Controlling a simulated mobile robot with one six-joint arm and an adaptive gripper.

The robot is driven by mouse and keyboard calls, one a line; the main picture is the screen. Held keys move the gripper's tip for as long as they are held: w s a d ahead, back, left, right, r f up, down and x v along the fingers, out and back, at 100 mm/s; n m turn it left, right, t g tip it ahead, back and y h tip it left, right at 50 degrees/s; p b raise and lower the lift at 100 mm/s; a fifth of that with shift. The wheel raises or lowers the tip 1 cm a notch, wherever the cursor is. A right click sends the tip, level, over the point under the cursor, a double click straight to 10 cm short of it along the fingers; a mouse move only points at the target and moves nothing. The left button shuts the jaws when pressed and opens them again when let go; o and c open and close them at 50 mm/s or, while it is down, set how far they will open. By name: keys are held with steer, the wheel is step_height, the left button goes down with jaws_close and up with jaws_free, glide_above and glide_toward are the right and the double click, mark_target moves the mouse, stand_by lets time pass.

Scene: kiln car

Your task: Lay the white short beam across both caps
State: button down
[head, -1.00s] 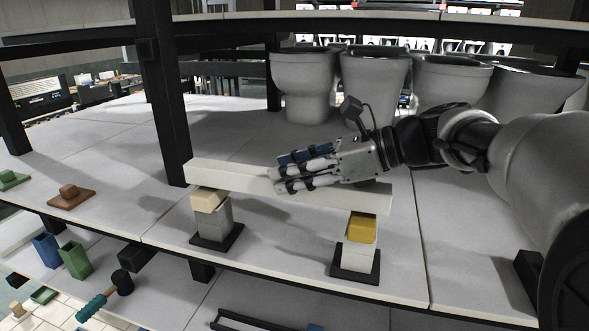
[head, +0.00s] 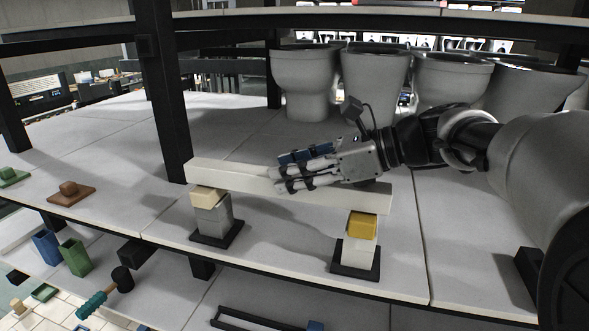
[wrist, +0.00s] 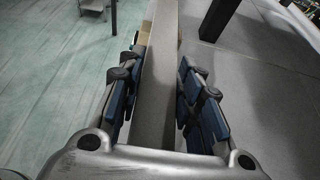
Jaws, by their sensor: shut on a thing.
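Each cap tops a grey block on a dark base; the left block (head: 213,217) looks slightly tilted, the right block (head: 357,254) looks upright. My gripper (head: 284,175) is shut on the beam's middle. In the wrist view the fingers (wrist: 158,62) flank the beam (wrist: 157,95).
A black upright (head: 168,90) stands just behind the beam's left end. Several grey toilet-like ceramics (head: 372,85) stand behind the arm.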

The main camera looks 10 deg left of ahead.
steer(key=shift+f, duration=0.2)
stand_by(0.6)
steer(key=c, duration=1.1)
jaws_free()
steer(key=shift+o, duration=0.2)
steer(key=shift+f, duration=0.1)
steer(key=shift+f, duration=0.1)
steer(key=shift+d, duration=0.15)
steer(key=shift+d+r, duration=0.3)
steer(key=shift+p+v, duration=2.05)
steer(key=shift+v, duration=1.4)
steer(key=shift+s+d, duration=0.1)
steer(key=shift+s, duration=0.05)
